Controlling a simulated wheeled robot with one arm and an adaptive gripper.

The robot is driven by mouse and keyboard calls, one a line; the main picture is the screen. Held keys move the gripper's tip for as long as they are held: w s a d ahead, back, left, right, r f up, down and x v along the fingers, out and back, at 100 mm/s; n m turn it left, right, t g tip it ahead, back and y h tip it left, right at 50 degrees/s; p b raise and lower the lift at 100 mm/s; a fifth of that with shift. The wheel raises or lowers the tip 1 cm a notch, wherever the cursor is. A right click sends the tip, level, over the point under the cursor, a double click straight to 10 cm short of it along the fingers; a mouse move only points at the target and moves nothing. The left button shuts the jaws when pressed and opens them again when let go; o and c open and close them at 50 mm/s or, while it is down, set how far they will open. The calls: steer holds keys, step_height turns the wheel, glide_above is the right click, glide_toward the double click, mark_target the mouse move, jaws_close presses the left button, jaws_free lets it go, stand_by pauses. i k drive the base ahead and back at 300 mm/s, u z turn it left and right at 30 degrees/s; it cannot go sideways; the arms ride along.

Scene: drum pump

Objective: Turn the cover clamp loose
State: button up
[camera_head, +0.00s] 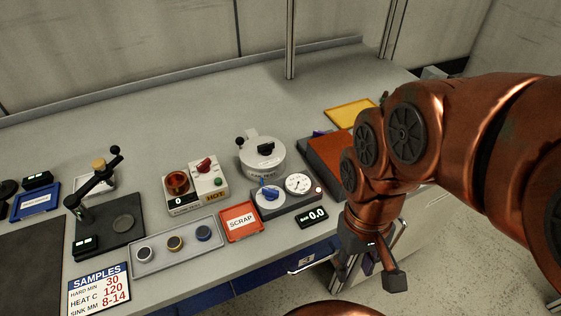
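A white round drum-like pot (262,160) stands near the middle of the bench. A black knob (265,148) sits on top of its lid, and it looks like the cover clamp. A small black ball handle (239,142) sticks out at the pot's left side. Whether the clamp is tight or loose cannot be told at this size. My gripper (382,272) hangs at the lower right, beyond the bench's front edge and well apart from the pot. Its fingers are small and partly hidden by my wrist, so their opening is unclear.
In front of the pot is a panel (286,196) with a blue knob and gauge. A heater box (195,189), red scrap tray (240,222), sample tray (177,248) and lever press (104,222) stand left.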

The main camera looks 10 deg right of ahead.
mark_target(265, 149)
steer(key=u, duration=0.25)
steer(key=k, duration=0.5)
steer(key=u, duration=1.05)
steer(key=i, duration=0.85)
steer(key=z, duration=0.7)
